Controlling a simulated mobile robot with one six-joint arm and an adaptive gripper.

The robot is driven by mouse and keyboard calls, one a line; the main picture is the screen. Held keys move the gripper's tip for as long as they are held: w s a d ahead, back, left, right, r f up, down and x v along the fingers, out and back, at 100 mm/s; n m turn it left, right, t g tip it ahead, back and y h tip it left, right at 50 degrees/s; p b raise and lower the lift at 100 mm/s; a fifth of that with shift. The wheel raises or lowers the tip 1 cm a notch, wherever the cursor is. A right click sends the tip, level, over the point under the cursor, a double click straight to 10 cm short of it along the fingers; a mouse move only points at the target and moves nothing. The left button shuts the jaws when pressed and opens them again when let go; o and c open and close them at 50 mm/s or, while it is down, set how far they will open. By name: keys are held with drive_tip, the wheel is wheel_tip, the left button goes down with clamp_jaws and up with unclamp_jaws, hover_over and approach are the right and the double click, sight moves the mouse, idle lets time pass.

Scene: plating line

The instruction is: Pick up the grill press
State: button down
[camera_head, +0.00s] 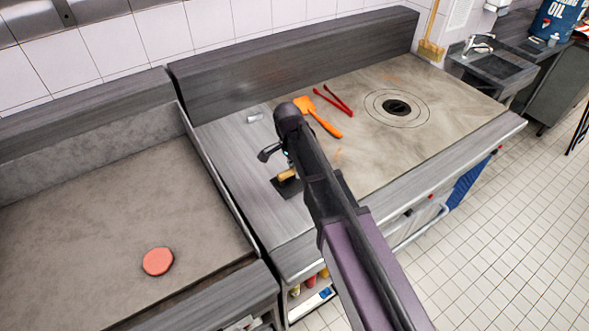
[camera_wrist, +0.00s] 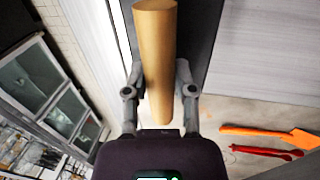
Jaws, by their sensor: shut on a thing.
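The grill press has a light wooden handle and a dark flat plate. In the head view the press (camera_head: 287,186) is at the steel strip left of the round-ringed hotplate, partly hidden by my arm. In the wrist view its handle (camera_wrist: 155,50) runs between my fingers, with the dark plate beneath. My gripper (camera_wrist: 158,75) is shut on the handle, one finger on each side. In the head view my gripper (camera_head: 280,160) is mostly hidden by my wrist. I cannot tell whether the plate touches the steel.
An orange spatula (camera_head: 320,118) and red tongs (camera_head: 335,100) lie on the hotplate behind my arm. A small metal piece (camera_head: 254,117) is near the back. A raw patty (camera_head: 158,261) lies on the left griddle, beyond a raised divider (camera_head: 215,180). A back wall bounds the range.

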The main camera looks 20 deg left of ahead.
idle(0.7)
drive_tip(key=shift+f+b, duration=1.15)
drive_tip(key=shift+s, duration=0.15)
